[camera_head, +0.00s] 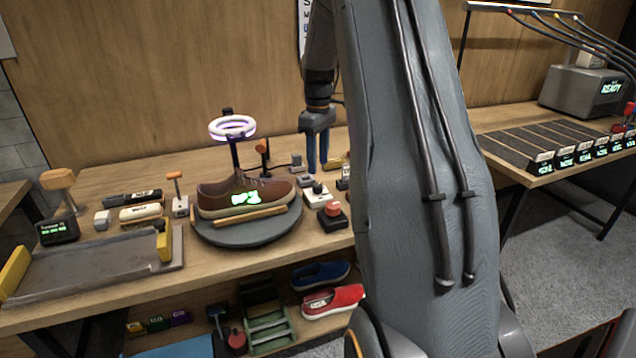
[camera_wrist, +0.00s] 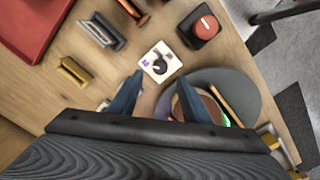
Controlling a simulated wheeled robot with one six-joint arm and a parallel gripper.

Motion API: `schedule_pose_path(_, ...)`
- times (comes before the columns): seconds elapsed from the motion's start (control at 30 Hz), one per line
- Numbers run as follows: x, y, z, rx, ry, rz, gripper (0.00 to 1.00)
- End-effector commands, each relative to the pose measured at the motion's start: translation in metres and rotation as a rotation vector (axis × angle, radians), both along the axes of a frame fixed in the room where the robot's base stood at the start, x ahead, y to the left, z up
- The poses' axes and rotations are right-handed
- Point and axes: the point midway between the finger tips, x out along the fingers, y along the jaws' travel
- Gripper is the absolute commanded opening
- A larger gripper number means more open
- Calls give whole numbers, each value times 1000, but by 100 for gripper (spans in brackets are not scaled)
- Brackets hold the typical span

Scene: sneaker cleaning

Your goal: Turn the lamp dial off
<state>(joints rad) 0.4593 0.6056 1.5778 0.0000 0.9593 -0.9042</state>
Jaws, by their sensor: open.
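The lamp dial is a black knob on a small white box (camera_head: 318,198), right of the shoe turntable. In the wrist view the dial (camera_wrist: 158,64) lies just beyond my fingertips, with a small purple mark on its plate. The ring lamp (camera_head: 232,127) glows white-purple above a brown shoe (camera_head: 240,195). My gripper (camera_head: 317,167) points down above the table near the dial. In the wrist view my gripper (camera_wrist: 158,86) is open and empty, with its two blue fingers apart on the near side of the dial. Contact with the dial is not visible.
A red button on a black base (camera_head: 332,214) stands beside the dial; it also shows in the wrist view (camera_wrist: 204,27). The round turntable (camera_head: 245,237) is close on the left. Small grey and yellow blocks (camera_wrist: 74,72) lie nearby.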

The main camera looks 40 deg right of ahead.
Motion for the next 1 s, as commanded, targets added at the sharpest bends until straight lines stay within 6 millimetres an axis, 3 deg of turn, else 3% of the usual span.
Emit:
schedule_pose_path(0.5,-1,0,-66,0,1,0,43)
schedule_pose_path(0.9,0,1,-75,0,-1,0,43)
schedule_pose_path(1.0,0,1,-75,0,-1,0,27)
